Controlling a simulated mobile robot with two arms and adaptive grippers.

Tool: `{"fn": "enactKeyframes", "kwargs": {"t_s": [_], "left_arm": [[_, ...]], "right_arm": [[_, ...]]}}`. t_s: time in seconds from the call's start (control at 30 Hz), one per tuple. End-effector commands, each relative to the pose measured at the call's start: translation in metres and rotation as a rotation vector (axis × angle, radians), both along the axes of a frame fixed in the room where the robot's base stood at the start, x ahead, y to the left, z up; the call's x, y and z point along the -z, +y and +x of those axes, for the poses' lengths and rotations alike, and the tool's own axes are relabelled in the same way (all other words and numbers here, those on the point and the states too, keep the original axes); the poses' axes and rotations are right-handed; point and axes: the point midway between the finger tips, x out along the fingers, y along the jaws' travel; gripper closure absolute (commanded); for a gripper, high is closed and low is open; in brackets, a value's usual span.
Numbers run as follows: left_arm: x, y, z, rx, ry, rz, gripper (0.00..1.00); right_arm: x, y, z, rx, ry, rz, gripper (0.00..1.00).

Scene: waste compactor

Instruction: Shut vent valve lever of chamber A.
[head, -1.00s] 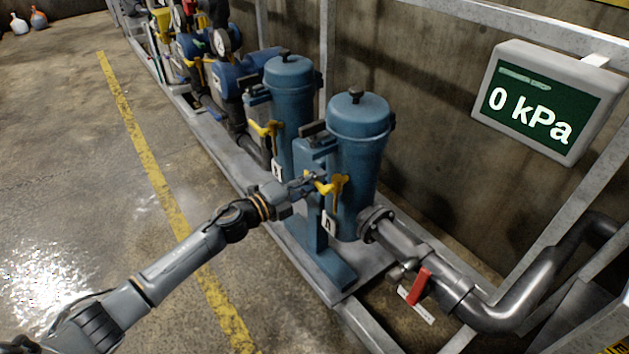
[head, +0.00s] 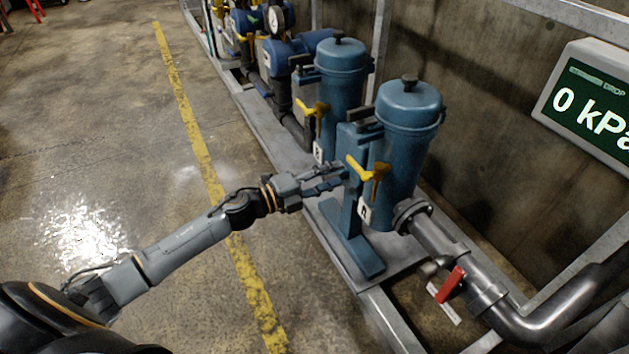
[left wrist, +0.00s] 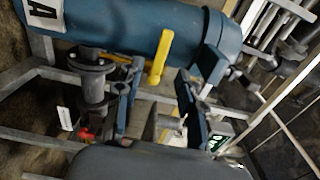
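Chamber A is the nearer blue canister (head: 408,130); its "A" label (left wrist: 45,8) shows in the left wrist view. Its yellow vent lever (head: 376,176) sits at the canister's left side in the head view. In the left wrist view the lever (left wrist: 162,55) stands out from the canister, beyond the fingertips and in line with the gap between them. My left gripper (head: 340,178) is just left of the lever, with its fingers apart. The fingers (left wrist: 158,100) show open and empty in the left wrist view. Contact with the lever is not visible. My right gripper is out of view.
A second blue canister (head: 341,75) with its own yellow lever (head: 315,112) stands behind. A red-handled valve (head: 451,283) is on the pipe at the right. A display (head: 590,105) shows 0 kPa. Open floor lies left of the metal skid.

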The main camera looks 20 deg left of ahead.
Motion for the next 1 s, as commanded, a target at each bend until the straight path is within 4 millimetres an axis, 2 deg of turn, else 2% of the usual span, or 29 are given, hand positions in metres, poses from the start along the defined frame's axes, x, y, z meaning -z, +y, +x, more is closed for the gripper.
{"fn": "enactKeyframes", "kwargs": {"t_s": [0.1,0.3,0.87,1.0], "left_arm": [[0.001,0.014,-0.019,0.001,0.002,0.002,0.61],[0.001,0.028,-0.036,0.000,0.002,0.001,0.61],[0.000,0.031,-0.039,0.000,-0.001,0.001,0.61],[0.003,0.030,-0.039,-0.046,0.023,-0.043,0.61]], "right_arm": [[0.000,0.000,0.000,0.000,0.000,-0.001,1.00],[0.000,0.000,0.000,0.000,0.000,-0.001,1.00],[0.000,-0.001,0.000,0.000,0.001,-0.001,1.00],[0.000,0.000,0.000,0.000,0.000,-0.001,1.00]]}}
